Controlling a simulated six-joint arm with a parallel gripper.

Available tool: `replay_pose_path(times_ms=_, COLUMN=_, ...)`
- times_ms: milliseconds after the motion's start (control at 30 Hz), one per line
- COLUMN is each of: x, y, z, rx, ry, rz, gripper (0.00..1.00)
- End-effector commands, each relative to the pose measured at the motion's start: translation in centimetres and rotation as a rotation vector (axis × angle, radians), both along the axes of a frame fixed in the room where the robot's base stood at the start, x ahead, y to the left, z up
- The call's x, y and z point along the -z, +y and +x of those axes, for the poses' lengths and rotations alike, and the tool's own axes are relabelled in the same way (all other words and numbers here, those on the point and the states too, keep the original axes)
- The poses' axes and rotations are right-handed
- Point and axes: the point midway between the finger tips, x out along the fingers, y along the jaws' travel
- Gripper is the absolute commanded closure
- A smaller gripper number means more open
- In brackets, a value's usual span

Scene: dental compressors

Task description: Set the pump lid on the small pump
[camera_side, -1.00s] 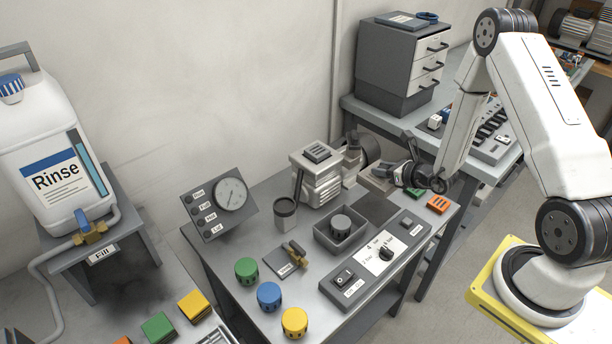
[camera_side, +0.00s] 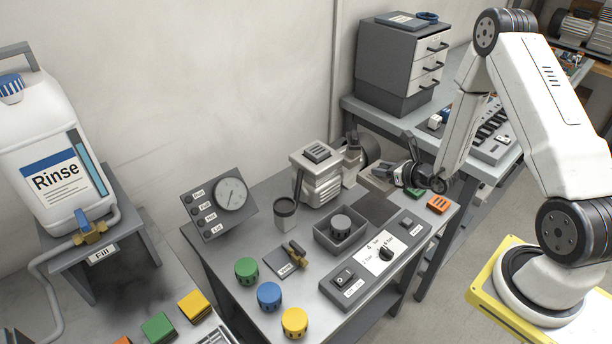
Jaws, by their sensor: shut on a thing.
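My gripper (camera_side: 398,176) is shut at the back right of the grey workbench, low over its far edge. A small grey piece with a darker top (camera_side: 381,171) is at its fingertips and appears to be the pump lid, though its outline is small and partly hidden by the fingers. A ribbed pale pump body (camera_side: 321,185) with a dark grille on top stands to the left. A second rounded pale machine part (camera_side: 352,163) is just behind it. I cannot tell for certain which is the small pump, or whether the held piece touches anything.
A grey tray (camera_side: 319,236) holds a dark round knob. A gauge panel (camera_side: 219,204), a cup (camera_side: 285,216), a switch panel (camera_side: 382,254) and green, blue and yellow caps stand on the bench. An orange block (camera_side: 438,204) lies right of my gripper; a drawer cabinet (camera_side: 392,70) stands behind.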

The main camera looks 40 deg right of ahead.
Motion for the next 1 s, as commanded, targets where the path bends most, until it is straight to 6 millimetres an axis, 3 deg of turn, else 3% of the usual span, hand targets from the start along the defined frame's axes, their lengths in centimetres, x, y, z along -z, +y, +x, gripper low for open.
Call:
replay_pose_path(times_ms=367, x=-2.0, y=-0.1, z=0.1, rx=0.0, ry=-0.004, rz=-0.003, gripper=1.0)
replay_pose_path(times_ms=1000, x=-12.1, y=0.0, z=0.1, rx=0.0, ry=-0.007, rz=-0.003, gripper=1.0)
